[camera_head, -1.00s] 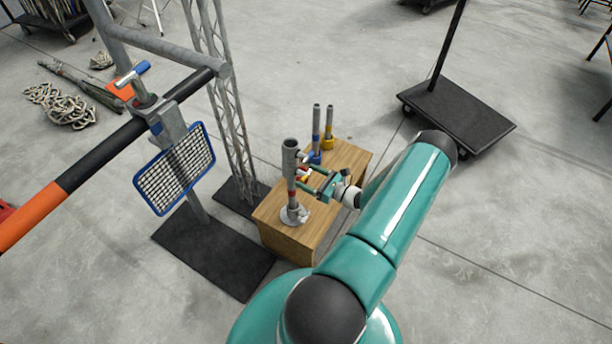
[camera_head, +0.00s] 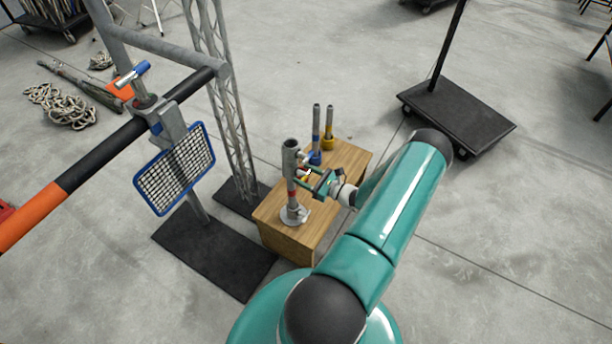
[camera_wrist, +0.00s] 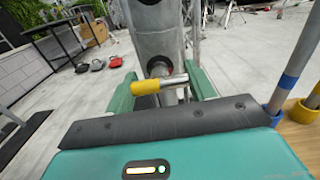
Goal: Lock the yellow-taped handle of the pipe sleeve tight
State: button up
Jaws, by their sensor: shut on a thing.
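The grey pipe sleeve (camera_head: 290,160) stands upright on a round pale base at the front of a wooden box. In the wrist view the sleeve (camera_wrist: 156,42) rises straight ahead of my gripper. Its handle, a short metal bar with a yellow-taped end (camera_wrist: 146,87), lies roughly crosswise between my two green fingers. My gripper (camera_wrist: 160,88) is shut on the handle, the yellow end by the left finger and the bare metal end by the right. In the head view my gripper (camera_head: 305,178) reaches the sleeve from the right; the handle is mostly hidden there.
Two upright pipes with blue (camera_head: 315,135) and yellow (camera_head: 329,128) fittings stand on the wooden box (camera_head: 345,160) behind the sleeve. A lattice truss and a blue-framed mesh panel (camera_head: 178,170) stand to the left. A black wheeled base (camera_head: 460,115) is at the right.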

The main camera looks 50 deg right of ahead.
jog(key=shift+n, duration=0.3)
jog(key=o, duration=1)
jog(key=shift+s, duration=0.15)
jog(key=s, duration=0.4)
jog(key=s+d, duration=0.1)
jog(key=s, duration=0.8)
jog(key=shift+s+d, duration=0.15)
jog(key=shift+s, duration=0.15)
